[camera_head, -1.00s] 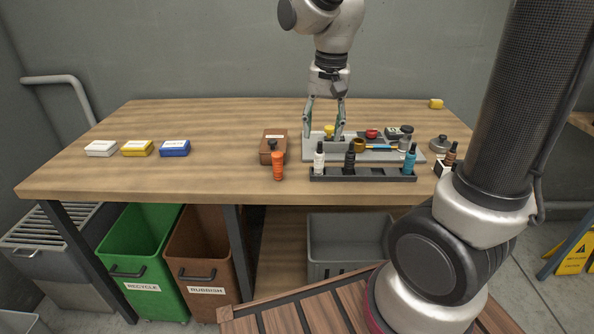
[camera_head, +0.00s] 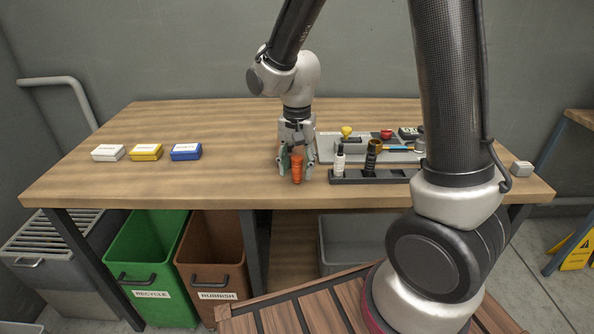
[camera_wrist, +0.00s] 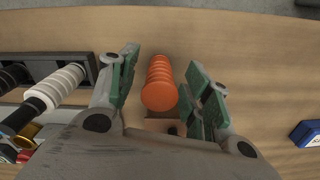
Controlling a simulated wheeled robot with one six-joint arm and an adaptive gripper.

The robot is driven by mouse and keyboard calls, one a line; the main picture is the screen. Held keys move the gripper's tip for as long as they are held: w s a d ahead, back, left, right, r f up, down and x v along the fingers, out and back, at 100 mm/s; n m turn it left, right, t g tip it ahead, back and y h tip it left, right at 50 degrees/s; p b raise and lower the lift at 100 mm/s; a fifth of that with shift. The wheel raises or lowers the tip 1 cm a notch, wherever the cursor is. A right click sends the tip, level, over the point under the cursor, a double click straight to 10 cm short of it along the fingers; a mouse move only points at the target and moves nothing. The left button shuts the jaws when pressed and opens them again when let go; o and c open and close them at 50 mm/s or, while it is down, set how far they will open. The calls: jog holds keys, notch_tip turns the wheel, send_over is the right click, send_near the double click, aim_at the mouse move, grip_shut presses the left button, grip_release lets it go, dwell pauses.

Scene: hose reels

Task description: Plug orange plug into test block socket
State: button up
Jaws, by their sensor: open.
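The orange plug (camera_head: 297,170) stands upright on the table near its front edge. In the wrist view the ribbed orange plug (camera_wrist: 160,85) shows between the green-padded fingers. My gripper (camera_head: 293,174) is open and low around the plug, with a finger to each side and visible gaps in the wrist view (camera_wrist: 163,62). A brown block (camera_wrist: 154,124), which may be the test block, shows only as a small strip with a dark part beside it, below the plug in the wrist view. My gripper hides most of it, and its socket cannot be made out.
White, yellow and blue boxes (camera_head: 186,152) sit at the left. The table between them and my gripper is clear.

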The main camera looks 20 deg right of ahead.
grip_shut()
jog(key=shift+r, duration=0.1)
